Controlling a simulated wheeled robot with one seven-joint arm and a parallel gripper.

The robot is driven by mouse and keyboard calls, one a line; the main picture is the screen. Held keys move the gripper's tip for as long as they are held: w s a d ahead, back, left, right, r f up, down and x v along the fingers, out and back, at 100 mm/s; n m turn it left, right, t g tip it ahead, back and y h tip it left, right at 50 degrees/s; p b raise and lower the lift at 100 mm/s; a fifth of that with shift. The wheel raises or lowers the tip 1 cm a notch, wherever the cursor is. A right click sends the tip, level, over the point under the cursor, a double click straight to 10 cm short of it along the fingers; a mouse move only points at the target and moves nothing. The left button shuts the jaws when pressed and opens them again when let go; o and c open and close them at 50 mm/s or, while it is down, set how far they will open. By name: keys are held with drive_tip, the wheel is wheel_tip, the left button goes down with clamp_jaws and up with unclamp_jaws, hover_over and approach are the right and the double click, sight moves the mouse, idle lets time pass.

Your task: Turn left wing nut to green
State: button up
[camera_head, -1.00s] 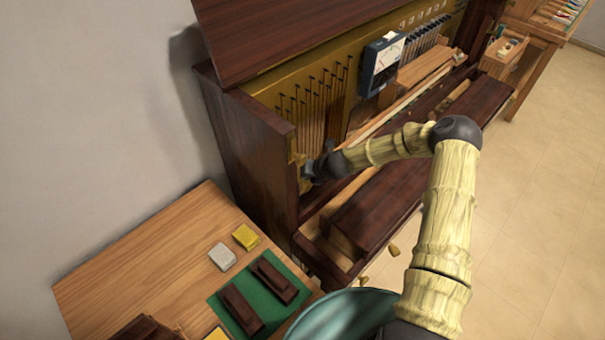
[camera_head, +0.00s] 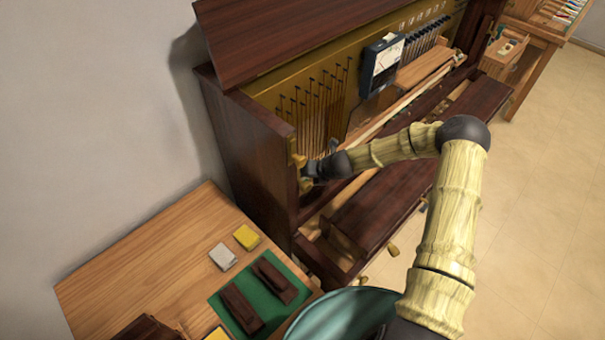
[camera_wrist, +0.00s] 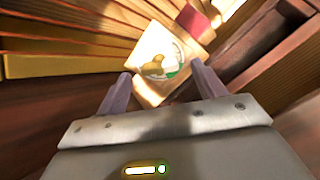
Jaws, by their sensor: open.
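The left wing nut (camera_wrist: 154,66) is a small brass piece on a pale plate (camera_wrist: 147,93) with a round dial. In the wrist view it lies just beyond and between my gripper's fingertips. A green sector (camera_wrist: 174,69) shows on the dial to the right of the nut. My gripper (camera_wrist: 160,78) is open, with one finger on each side of the plate's lower part. I cannot tell whether the fingers touch anything. In the head view my gripper (camera_head: 308,172) is at the left end of the open piano, and the wing nut is too small to make out clearly.
The piano's dark side panel (camera_head: 245,145) stands left of my gripper. A meter (camera_head: 382,64) hangs on the piano front. A wooden table (camera_head: 160,250) with a green mat (camera_head: 262,314) and dark blocks is at lower left. The floor at right is mostly clear.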

drive_tip(key=p+v, duration=0.4)
drive_tip(key=v, duration=0.5)
idle(1.1)
drive_tip(key=shift+c, duration=0.2)
